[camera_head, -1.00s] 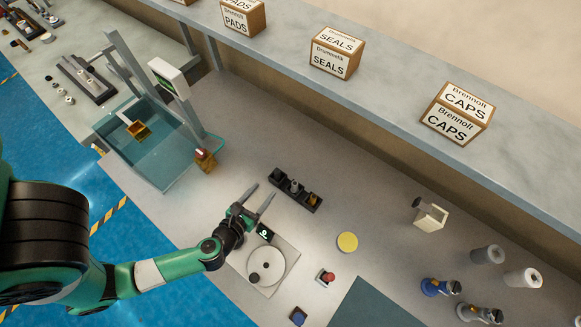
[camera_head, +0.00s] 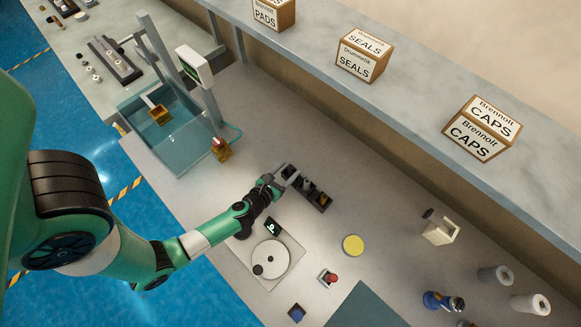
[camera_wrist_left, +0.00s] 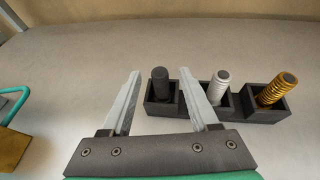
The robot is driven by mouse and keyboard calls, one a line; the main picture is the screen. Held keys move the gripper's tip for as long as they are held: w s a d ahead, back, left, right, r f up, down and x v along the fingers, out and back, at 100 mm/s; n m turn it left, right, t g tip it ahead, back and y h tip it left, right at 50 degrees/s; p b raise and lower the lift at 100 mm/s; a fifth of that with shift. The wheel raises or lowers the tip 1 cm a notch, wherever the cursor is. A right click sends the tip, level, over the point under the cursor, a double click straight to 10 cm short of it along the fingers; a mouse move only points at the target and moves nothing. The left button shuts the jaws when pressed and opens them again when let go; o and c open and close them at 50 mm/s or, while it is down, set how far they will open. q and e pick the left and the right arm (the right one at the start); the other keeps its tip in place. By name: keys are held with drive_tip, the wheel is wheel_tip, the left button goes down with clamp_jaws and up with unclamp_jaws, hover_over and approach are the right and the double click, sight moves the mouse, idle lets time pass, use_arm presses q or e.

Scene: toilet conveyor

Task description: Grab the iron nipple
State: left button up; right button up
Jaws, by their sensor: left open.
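The dark grey nipple, which looks like the iron one (camera_wrist_left: 160,82), stands in the left end slot. A silver threaded nipple (camera_wrist_left: 218,88) is in the middle slot and a brass-coloured one (camera_wrist_left: 277,88) in the right slot. My left gripper (camera_head: 284,175) is open and empty at the holder's left end. In the left wrist view, the dark nipple appears between its two fingers (camera_wrist_left: 159,72). I cannot tell how deep it lies between them. My right gripper is not in view.
A round white dial plate (camera_head: 271,258) and a yellow disc (camera_head: 353,245) lie nearer the front. A glass tank (camera_head: 172,145) with a brass-coloured block (camera_head: 221,150) beside it stands left. A shelf with labelled boxes (camera_head: 363,56) runs behind.

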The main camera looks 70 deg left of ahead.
sight(290, 168)
use_arm(q)
drive_tip(key=shift+x, duration=1.2)
clamp_jaws()
drive_tip(key=shift+r, duration=0.1)
wheel_tip(290, 168, up, 4)
drive_tip(key=p, duration=0.3)
drive_tip(key=shift+s+d+p, duration=0.15)
drive_tip(key=shift+p, duration=0.15)
drive_tip(key=s+d+r+p, duration=0.1)
drive_tip(key=s+d+r, duration=0.8)
drive_tip(key=d, duration=0.1)
drive_tip(key=shift+d, duration=0.15)
